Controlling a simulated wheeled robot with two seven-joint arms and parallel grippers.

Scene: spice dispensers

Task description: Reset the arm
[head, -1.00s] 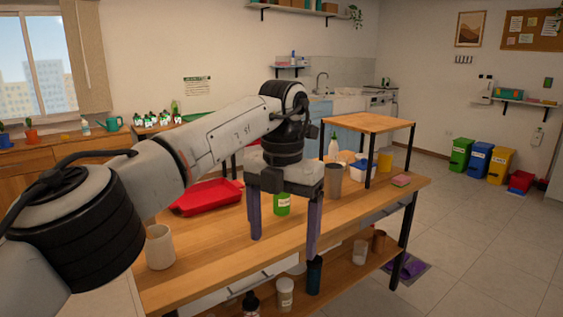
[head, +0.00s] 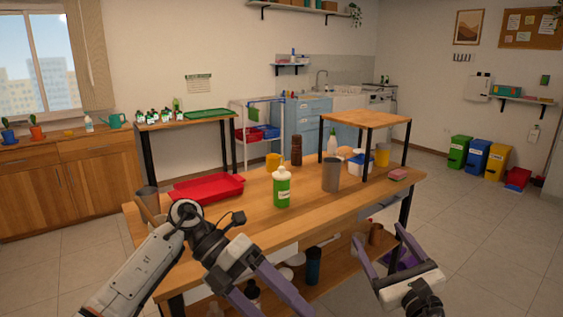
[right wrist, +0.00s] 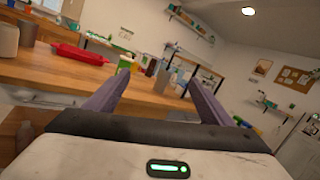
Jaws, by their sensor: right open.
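My left arm comes in from the lower left. Its gripper (head: 276,305) hangs low in front of the table, with its purple fingers apart and nothing seen between them; the tips are near the lower picture edge. My right gripper (head: 379,236) is open and empty at the table's front right, fingers pointing forward. In the right wrist view its two purple fingers (right wrist: 160,80) stand wide apart with nothing between them. A green bottle (head: 281,190) with a whitish top stands upright on the wooden table (head: 245,215), clear of both grippers.
On the table are a red tray (head: 205,189), a grey cup (head: 331,175), a brown mill (head: 296,150), a yellow mug (head: 273,161) and a raised wooden stand (head: 366,119) at right. A lower shelf holds several jars. Open floor lies to the right.

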